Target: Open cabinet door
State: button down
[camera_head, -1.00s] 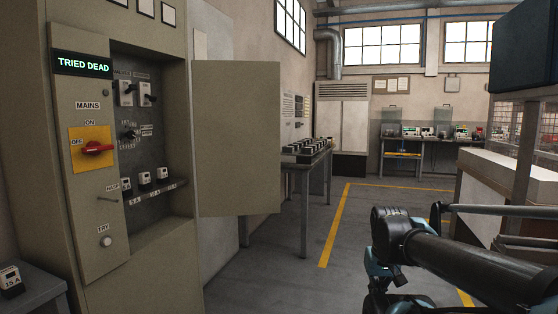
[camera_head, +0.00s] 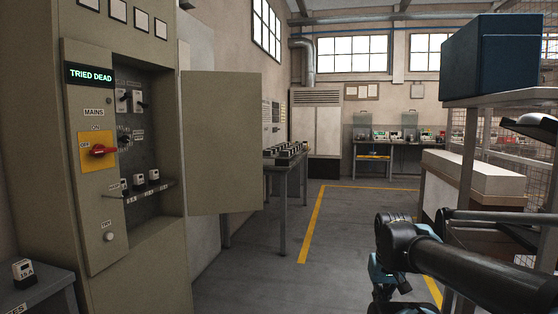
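The tall beige cabinet (camera_head: 142,50) stands at the left. Its door (camera_head: 222,142) is swung open to the right, showing switches, breakers and a small shelf (camera_head: 150,192) inside. The cabinet's front panel has a lit "TRIED DEAD" display (camera_head: 91,76), a red mains handle (camera_head: 103,152) on a yellow plate, and a "TRY" button (camera_head: 109,237). My arm reaches in from the lower right, well apart from the door. Teal and black parts of its end show at the bottom edge, but I cannot make out the gripper's fingertips.
A small table (camera_head: 22,297) with a breaker on it stands at the lower left. A bench (camera_head: 286,170) with several dark units stands beyond the door. Shelving with a blue box (camera_head: 503,55) is at the right. Grey floor with a yellow line (camera_head: 311,225) is clear between.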

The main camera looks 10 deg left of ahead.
aim_at(222, 121)
jog(key=z, duration=0.05)
jog(key=i, duration=1)
